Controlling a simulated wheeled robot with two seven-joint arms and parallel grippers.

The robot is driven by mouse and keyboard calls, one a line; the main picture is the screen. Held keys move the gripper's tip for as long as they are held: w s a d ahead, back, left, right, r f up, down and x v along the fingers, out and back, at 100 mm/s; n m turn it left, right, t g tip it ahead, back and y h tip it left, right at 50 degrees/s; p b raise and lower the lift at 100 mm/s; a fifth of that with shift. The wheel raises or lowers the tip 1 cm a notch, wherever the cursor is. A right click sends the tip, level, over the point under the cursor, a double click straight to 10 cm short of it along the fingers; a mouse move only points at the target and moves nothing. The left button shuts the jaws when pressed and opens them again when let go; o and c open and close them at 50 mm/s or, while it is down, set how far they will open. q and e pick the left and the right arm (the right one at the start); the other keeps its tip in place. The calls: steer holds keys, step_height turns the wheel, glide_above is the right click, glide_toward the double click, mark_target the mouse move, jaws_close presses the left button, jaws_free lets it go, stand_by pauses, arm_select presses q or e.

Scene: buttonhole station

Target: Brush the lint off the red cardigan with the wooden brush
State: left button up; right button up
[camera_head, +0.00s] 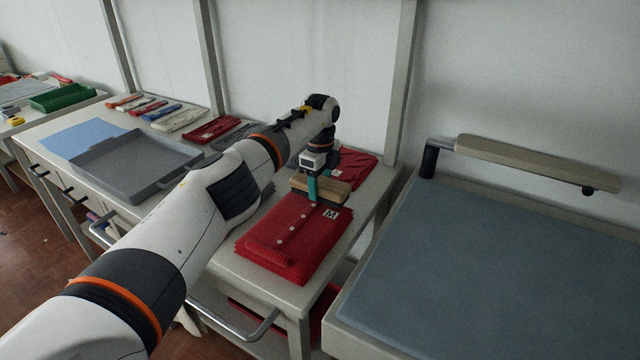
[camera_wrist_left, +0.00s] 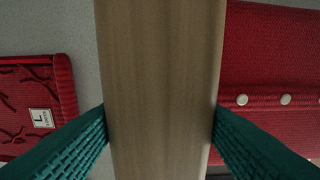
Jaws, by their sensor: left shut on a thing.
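A folded red cardigan (camera_head: 292,238) with pale buttons and an M label lies near the front end of the white table; part of it shows at the right of the left wrist view (camera_wrist_left: 270,60). My left gripper (camera_head: 313,188) is shut on the wooden brush (camera_head: 335,193), which fills the middle of the left wrist view (camera_wrist_left: 160,70) between the teal fingers. The brush is at the cardigan's far edge; whether its bristles touch the cloth I cannot tell. I can make out no lint on the cardigan. My right gripper is out of view.
Behind the brush lies another red garment (camera_head: 357,165), with dark wavy marks and an L label in the left wrist view (camera_wrist_left: 42,118). A grey tray (camera_head: 150,187) and several folded items lie farther left. A blue-topped table (camera_head: 500,270) with a padded arm (camera_head: 530,160) stands right.

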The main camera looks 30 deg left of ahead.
arm_select(q)
steer(key=shift+r+p, duration=1.95)
steer(key=shift+r, duration=0.55)
steer(key=shift+s+f, duration=0.1)
